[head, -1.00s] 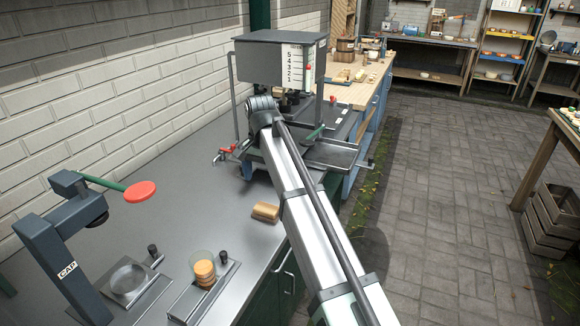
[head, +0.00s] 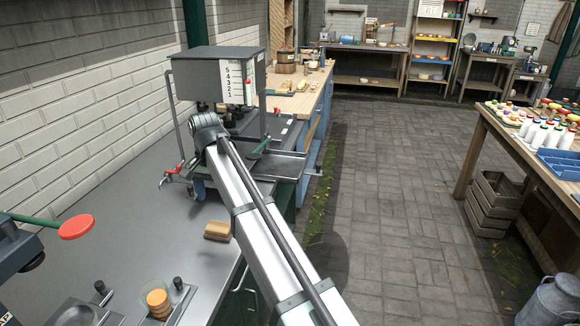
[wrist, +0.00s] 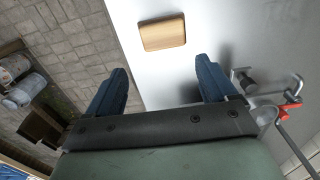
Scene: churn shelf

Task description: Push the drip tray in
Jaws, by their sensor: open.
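The drip tray (head: 278,167) is a flat grey metal tray at the foot of the grey machine (head: 205,75) with the numbered scale. It sticks out to the right past the counter's edge, with a small dark knob at its outer end. My arm crosses in front of part of the machine. My gripper's blue fingers show in the wrist view (wrist: 160,88), spread apart with nothing between them, above the bare counter. In the head view my gripper is mostly hidden behind my arm. The tray cannot be made out in the wrist view.
A wooden block (head: 217,230) lies on the metal counter (head: 110,235); it also shows in the wrist view (wrist: 162,32). A red-handled tap (head: 170,174) is at the machine's left. A cup of orange discs (head: 157,300) stands in front. Paved floor is open to the right.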

